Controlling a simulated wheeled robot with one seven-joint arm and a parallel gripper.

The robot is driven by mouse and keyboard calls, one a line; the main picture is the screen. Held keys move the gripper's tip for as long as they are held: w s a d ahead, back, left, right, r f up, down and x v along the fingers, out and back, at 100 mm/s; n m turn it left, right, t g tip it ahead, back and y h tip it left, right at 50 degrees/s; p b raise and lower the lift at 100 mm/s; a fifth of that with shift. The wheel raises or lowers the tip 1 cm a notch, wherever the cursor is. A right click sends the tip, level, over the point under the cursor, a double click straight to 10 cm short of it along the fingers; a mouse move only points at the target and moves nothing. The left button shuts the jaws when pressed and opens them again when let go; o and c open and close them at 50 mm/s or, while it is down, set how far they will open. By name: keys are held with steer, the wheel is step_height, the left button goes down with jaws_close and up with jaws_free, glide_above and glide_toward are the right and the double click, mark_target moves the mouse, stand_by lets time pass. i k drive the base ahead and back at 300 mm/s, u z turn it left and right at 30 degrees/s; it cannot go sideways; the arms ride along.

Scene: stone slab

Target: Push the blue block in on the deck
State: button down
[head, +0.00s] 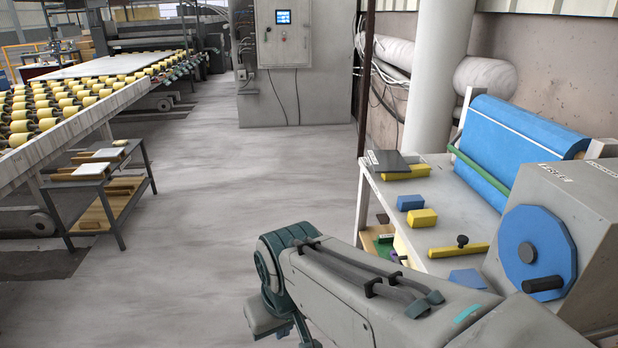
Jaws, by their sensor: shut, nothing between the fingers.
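A small blue block (410,202) lies on the light grey deck (440,190) of the bench at the right, close to the deck's left edge. I cannot tell whether any of it hangs over that edge. A yellow block (422,218) lies just in front of it, towards me. My arm crosses the bottom of the head view and bends down at its left end, left of the bench.
On the deck are a dark plate (388,161) by a yellow piece, a yellow bar (460,249) with a black knob, a flat blue piece (467,279), a large blue roll (515,140) and a grey machine with a blue handwheel (536,248).

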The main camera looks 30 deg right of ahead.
mark_target(404, 203)
steer(key=z, duration=0.2)
steer(key=i, duration=1.45)
steer(key=z, duration=1.3)
steer(key=i, duration=0.65)
steer(key=z, duration=0.5)
